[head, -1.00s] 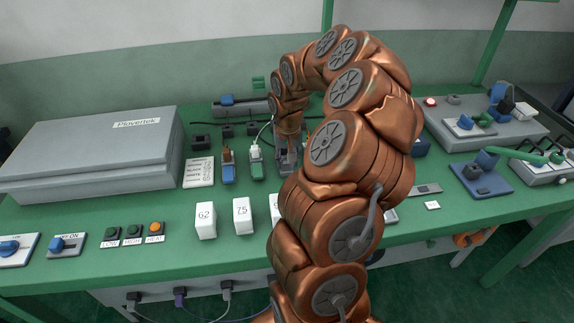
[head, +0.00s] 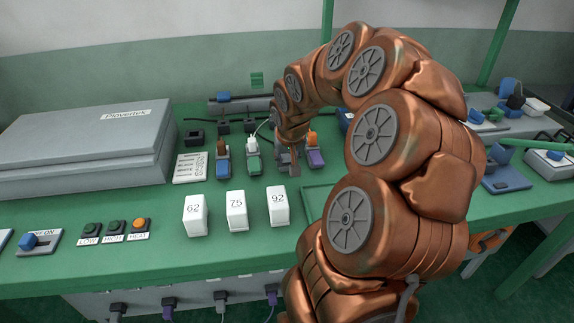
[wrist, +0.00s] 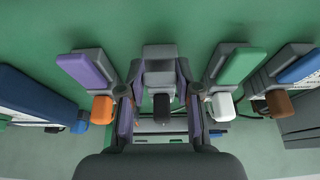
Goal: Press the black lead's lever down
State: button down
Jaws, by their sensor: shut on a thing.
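In the wrist view the black lead's plug (wrist: 162,106) sits in the middle terminal block, a grey block (wrist: 159,52). My gripper (wrist: 160,78) has one finger on each side of this block, closed in on it. I cannot clearly make out the black lead's lever or its angle. In the head view my gripper (head: 289,163) is down at the row of terminals, between the white-lead block with its green lever (head: 253,165) and the orange-lead block with its purple lever (head: 316,158). My wrist hides most of the middle block there.
The brown-lead block with its blue lever (head: 223,169) stands left of the white-lead one. White boxes marked 62 (head: 196,215), 75 (head: 237,210) and 92 (head: 278,206) stand in front. A large grey case (head: 85,145) fills the bench's left side.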

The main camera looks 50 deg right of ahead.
dwell(0.4)
jog(key=c, duration=0.8)
grip_release()
jog(key=shift+f, duration=0.1)
jog(key=v, duration=1.2)
jog(key=shift+s, duration=0.1)
